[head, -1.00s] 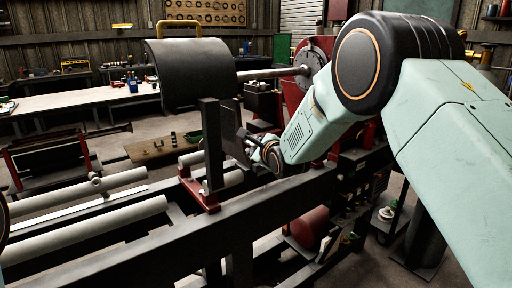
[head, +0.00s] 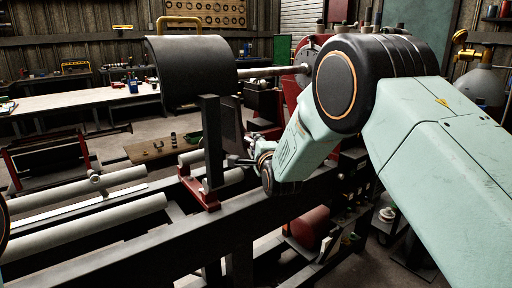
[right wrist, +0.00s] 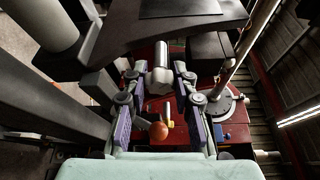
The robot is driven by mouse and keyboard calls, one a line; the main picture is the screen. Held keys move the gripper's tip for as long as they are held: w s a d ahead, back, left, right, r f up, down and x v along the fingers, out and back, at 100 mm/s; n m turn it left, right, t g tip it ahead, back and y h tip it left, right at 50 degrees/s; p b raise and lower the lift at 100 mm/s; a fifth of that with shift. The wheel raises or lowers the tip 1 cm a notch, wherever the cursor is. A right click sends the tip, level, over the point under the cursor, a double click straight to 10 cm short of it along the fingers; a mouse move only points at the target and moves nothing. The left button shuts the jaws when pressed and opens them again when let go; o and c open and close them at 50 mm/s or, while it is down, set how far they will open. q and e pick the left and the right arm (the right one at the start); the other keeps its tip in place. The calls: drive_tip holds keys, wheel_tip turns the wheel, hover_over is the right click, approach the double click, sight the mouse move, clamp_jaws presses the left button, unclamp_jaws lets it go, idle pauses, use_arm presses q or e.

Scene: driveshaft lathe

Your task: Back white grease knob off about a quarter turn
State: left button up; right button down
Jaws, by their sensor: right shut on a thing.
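A pale, whitish-grey knob (right wrist: 160,82) with a rounded body sits between the fingers of my right gripper (right wrist: 160,74) in the right wrist view. The right gripper is shut on it, one finger on each side. In the head view the right gripper (head: 236,160) is small and dark beside the upright plates of the lathe, and the knob cannot be made out there. My left gripper is not in view.
An orange-red ball (right wrist: 158,131) and a small yellow part (right wrist: 171,124) show between the gripper's links. A dark upright plate (head: 212,142) stands close to the right gripper. A large black curved cover (head: 193,72) hangs above. Grey rollers (head: 92,228) lie at left.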

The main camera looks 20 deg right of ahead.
drive_tip(key=n+t+b, duration=0.1)
drive_tip(key=n, duration=0.2)
drive_tip(key=n+t+b, duration=0.1)
drive_tip(key=n, duration=0.2)
drive_tip(key=shift+d+f, duration=0.1)
drive_tip(key=shift+f, duration=0.05)
drive_tip(key=shift+n+t+y+b, duration=0.4)
drive_tip(key=shift+n+y, duration=0.1)
drive_tip(key=shift+n, duration=0.75)
drive_tip(key=shift+n+t+y+b, duration=0.4)
drive_tip(key=shift+n+y, duration=0.1)
drive_tip(key=shift+n, duration=0.75)
drive_tip(key=shift+r+n, duration=0.2)
drive_tip(key=shift+n, duration=0.1)
drive_tip(key=c, duration=1)
unclamp_jaws()
drive_tip(key=shift+c, duration=0.2)
drive_tip(key=s, duration=1.3)
drive_tip(key=shift+d+f, duration=0.2)
drive_tip(key=shift+d, duration=0.25)
